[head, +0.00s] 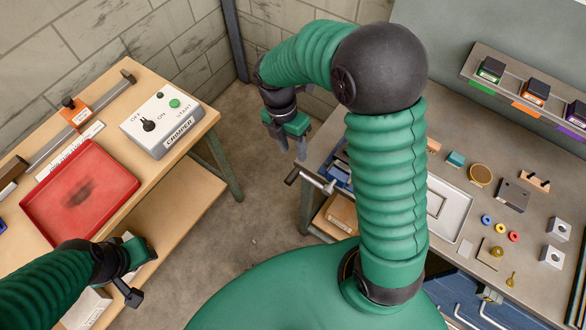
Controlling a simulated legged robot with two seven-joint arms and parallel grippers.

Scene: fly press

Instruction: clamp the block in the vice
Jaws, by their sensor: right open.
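The vice (340,177) is a blue tool at the left edge of the right-hand bench, with a grey screw and a black-knobbed handle (309,180) sticking out to the left. My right arm hides much of it, and I cannot tell whether anything is between its jaws. Which block the task means is unclear: a teal block (455,159), a dark block with holes (513,195) and pale blocks with holes (558,229) sit on the bench. My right gripper (292,155) is open and empty, pointing down near the handle. My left gripper (138,268) is by the left bench; its fingers are unclear.
The left bench carries a red tray (110,208) and a control box (160,122) with a knob and green button. On the right bench are a pale tray (452,212), coloured rings (500,227) and small parts. A rail (515,88) holds dark boxes. Floor shows between benches.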

